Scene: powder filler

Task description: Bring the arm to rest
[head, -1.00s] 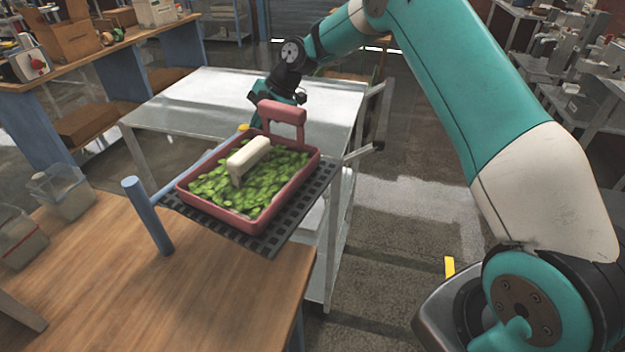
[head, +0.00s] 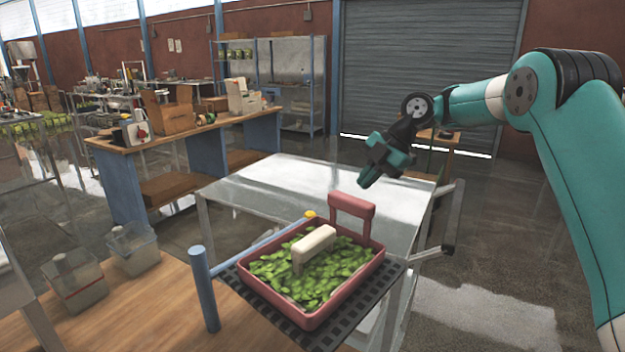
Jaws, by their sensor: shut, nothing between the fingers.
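My gripper (head: 368,182) is shut and empty. It hangs in the air above the metal table (head: 290,180), behind and above the red tray, and is apart from it. My teal and white arm (head: 560,130) comes in from the right side of the head view, with its elbow raised. The finger tips are small and dark in this view.
The red tray (head: 374,266) of green leaves, with a white-handled scoop (head: 314,241), sits on a black grate (head: 330,339) by a blue post (head: 203,290). Clear bins (head: 78,283) stand on the wooden table (head: 170,312) at left. Open floor lies right.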

